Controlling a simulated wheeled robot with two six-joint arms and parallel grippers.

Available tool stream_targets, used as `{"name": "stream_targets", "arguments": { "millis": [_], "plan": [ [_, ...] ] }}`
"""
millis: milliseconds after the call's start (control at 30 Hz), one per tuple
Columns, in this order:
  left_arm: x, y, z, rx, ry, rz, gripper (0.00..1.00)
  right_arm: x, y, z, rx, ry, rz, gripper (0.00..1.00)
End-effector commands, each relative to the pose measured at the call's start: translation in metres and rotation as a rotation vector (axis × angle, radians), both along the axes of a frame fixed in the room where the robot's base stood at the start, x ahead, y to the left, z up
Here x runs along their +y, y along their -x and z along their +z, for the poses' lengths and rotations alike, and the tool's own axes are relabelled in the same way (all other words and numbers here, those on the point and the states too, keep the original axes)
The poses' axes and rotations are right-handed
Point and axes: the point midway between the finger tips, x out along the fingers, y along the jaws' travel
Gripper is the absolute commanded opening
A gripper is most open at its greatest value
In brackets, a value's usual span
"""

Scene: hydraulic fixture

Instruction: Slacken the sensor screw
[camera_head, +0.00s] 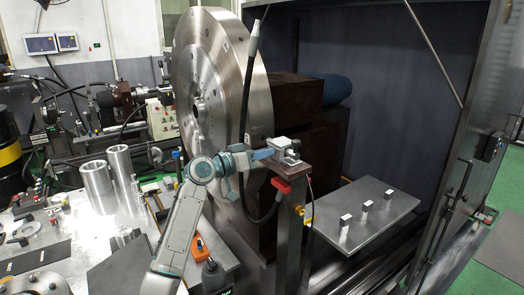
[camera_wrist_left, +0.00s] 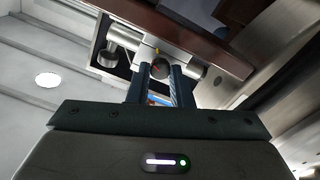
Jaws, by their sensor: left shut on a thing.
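In the left wrist view, the two fingers (camera_wrist_left: 160,82) close around a small round screw head (camera_wrist_left: 161,66) on a metal cylinder fitting (camera_wrist_left: 122,38). The fingers partly hide the screw. My right gripper is not in view.
The large steel disc (camera_head: 205,70) stands just behind my arm. A red-ended black cable (camera_head: 249,85) hangs by the post. A grey plate (camera_head: 375,215) with several small blocks lies to the right. A crowded bench with metal cylinders (camera_head: 97,187) is at left.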

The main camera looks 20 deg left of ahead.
Motion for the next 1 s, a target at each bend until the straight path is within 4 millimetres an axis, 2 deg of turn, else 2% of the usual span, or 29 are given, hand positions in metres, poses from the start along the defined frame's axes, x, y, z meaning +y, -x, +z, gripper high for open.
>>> {"name": "stream_targets", "arguments": {
  "millis": [400, 733, 1000],
  "plan": [
    [0.000, 0.000, 0.002, 0.247, 0.313, 0.000, 0.00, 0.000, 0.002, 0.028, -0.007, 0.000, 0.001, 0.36],
    [0.000, 0.000, 0.002, 0.441, 0.560, 0.000, 0.00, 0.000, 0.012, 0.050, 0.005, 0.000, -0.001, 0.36],
    [0.000, 0.000, 0.002, 0.600, 0.762, 0.000, 0.00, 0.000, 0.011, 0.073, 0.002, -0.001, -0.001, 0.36]
  ]
}}
